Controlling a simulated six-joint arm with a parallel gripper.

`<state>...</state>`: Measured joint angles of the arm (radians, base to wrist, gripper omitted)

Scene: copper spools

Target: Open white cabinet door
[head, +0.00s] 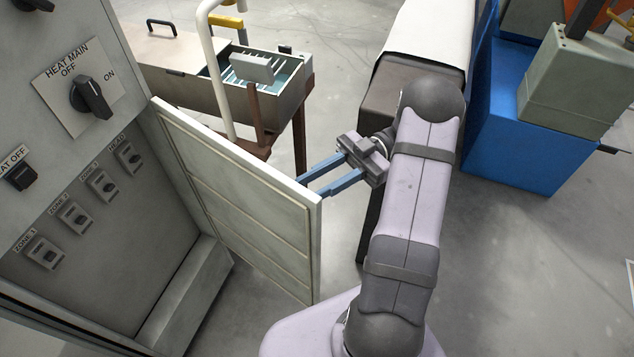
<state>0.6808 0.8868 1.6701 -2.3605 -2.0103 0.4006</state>
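The white cabinet door (243,205) stands swung well open, its inner panelled face showing. The cabinet (190,300) is at the left, with its inside and switches exposed. My gripper (314,180) is at the door's free edge, on the right. Its two blue fingers reach left toward the upper part of that edge, with a gap between them. The fingertips end at or behind the door edge, so I cannot tell whether they touch it. The door's outer face and any handle are hidden.
A blue box (520,130) is at the right. Grey floor (520,270) is clear at lower right.

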